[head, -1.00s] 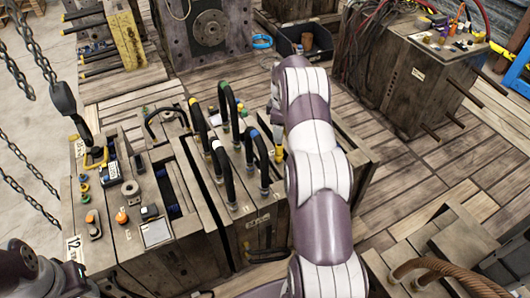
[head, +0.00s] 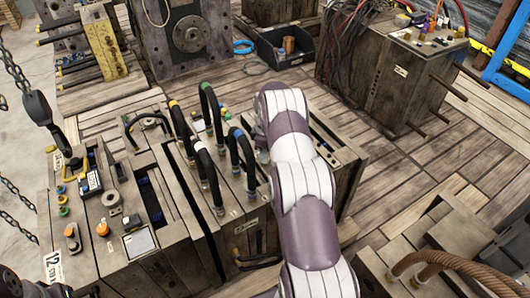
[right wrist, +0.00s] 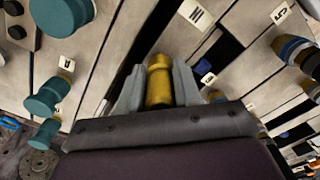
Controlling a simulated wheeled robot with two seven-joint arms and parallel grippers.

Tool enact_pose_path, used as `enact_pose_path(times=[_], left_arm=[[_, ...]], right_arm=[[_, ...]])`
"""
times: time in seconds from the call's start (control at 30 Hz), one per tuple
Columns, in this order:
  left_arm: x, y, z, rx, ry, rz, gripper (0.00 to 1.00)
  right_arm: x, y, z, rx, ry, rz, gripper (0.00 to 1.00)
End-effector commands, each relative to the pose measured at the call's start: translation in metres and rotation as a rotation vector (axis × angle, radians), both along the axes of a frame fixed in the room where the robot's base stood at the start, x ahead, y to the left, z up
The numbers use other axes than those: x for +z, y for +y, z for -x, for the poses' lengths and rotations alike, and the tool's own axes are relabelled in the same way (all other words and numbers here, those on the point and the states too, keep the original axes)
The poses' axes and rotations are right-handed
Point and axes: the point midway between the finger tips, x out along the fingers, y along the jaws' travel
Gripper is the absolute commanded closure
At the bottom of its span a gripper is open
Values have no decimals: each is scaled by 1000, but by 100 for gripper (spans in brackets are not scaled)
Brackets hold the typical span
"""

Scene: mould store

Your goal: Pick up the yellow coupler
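The yellow coupler (right wrist: 159,90) is a short ribbed cylinder, seen in the right wrist view between the two grey fingers of my right gripper (right wrist: 158,72). The fingers lie close against both of its sides with no clear gap. I cannot tell whether its lower end still touches the block. In the head view my right arm covers the gripper and the coupler.
Teal couplers (right wrist: 50,97) stand left of my right gripper, and a blue-ringed coupler (right wrist: 293,48) stands to the right. In the head view, black hoses (head: 207,170) arch over the slotted block. A black bin (head: 285,58) lies beyond.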

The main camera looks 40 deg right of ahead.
Motion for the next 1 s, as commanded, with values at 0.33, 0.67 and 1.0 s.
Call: enact_pose_path(times=[0.33, 0.67, 1.0], left_arm=[[1, 0, 0, 0, 0, 0, 61], [9, 0, 0, 0, 0, 0, 61], [16, 0, 0, 0, 0, 0, 61]], right_arm=[[8, 0, 0, 0, -1, 0, 100], [57, -14, 20, -4, -1, 1, 100], [101, -56, 83, -3, -1, 1, 100]])
